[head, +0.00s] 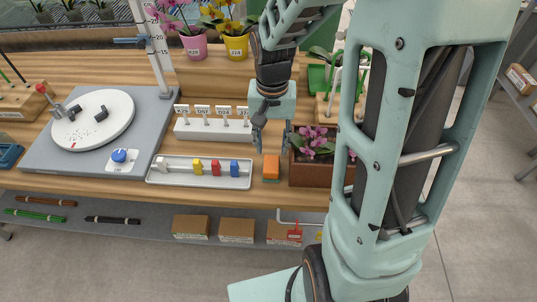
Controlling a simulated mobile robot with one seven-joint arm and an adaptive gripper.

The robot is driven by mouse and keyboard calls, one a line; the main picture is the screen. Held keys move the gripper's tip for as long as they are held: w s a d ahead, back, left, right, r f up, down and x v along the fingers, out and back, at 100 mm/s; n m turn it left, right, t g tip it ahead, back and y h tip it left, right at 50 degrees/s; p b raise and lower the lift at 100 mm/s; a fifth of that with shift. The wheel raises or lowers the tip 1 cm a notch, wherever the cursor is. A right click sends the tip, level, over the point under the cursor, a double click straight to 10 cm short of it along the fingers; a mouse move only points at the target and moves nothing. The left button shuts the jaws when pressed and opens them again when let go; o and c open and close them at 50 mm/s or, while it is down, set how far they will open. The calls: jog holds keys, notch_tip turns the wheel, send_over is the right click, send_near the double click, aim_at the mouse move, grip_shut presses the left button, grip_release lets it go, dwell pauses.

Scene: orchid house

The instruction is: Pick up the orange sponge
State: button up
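The orange sponge (271,166) stands near the front edge of the wooden bench, between a metal tray and a brown planter. It looks like a small upright orange block, with a greenish strip at its base. My gripper (272,143) hangs from above, just over or behind the sponge. Its two dark fingers are spread apart, with a gap between them and nothing visible held. Whether the fingertips touch the sponge cannot be told from this view.
The tray (200,182) with small coloured pieces lies close on the left. The planter (308,174) with purple orchids is close on the right. A white label rack (213,129) stands behind the tray. The wooden bench (90,184) has a free strip along its front.

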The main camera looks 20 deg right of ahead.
aim_at(271, 163)
notch_tip(271, 163, down, 9)
jog(key=shift+r, duration=0.1)
dwell(0.4)
jog(key=c, duration=0.8)
notch_tip(271, 163, up, 18)
jog(key=p, duration=0.1)
dwell(0.3)
